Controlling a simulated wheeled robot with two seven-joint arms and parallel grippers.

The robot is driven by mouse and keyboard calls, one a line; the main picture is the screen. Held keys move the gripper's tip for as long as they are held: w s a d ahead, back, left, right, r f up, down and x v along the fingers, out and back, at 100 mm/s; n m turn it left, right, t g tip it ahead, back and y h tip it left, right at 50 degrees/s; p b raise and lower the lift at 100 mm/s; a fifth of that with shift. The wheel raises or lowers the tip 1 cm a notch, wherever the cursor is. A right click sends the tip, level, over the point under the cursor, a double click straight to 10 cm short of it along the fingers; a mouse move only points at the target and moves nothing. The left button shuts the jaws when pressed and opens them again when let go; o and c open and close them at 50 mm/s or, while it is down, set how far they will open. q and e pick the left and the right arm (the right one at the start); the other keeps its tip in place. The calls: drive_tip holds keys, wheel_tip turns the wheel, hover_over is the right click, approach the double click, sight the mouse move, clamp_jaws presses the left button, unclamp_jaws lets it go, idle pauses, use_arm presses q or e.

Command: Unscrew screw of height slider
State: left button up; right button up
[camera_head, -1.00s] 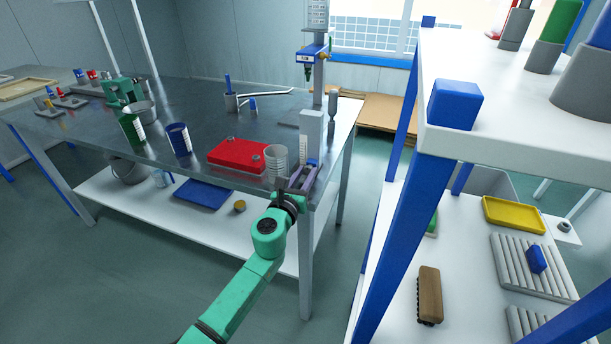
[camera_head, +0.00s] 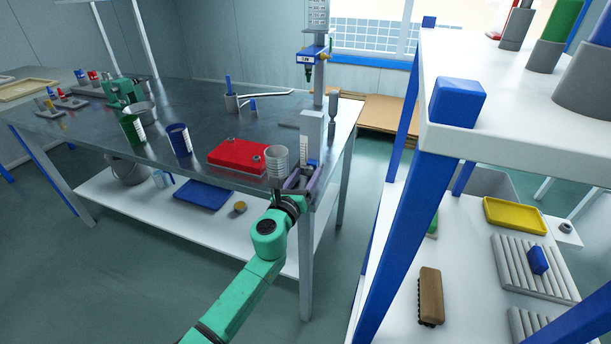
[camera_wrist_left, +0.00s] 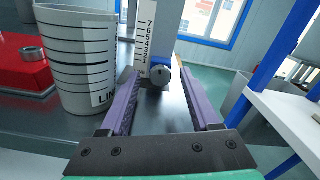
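The height slider is a grey upright post (camera_head: 310,138) at the near right corner of the metal table. In the left wrist view its post (camera_wrist_left: 171,22) carries a white numbered scale (camera_wrist_left: 146,40). The screw is a round grey knob (camera_wrist_left: 160,76) low on the post, facing the wrist camera. My left gripper (camera_head: 301,178) is at the table's corner, in front of the post. In the left wrist view its purple fingers (camera_wrist_left: 163,84) are open, one on each side of the screw, with a gap visible on both sides. My right gripper is not in view.
A grey graduated cup (camera_wrist_left: 82,62) stands close left of the left finger. Beyond it is a red block (camera_head: 238,155). A blue cup (camera_head: 179,139) and green cup (camera_head: 132,130) stand farther left. A blue-framed shelf (camera_head: 400,220) stands on the right.

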use_arm(q)
drive_tip(key=shift+s+r, duration=0.1)
drive_tip(key=shift+s+a, duration=0.15)
drive_tip(key=shift+s, duration=0.1)
drive_tip(key=p+v, duration=0.2)
drive_tip(key=v, duration=1.2)
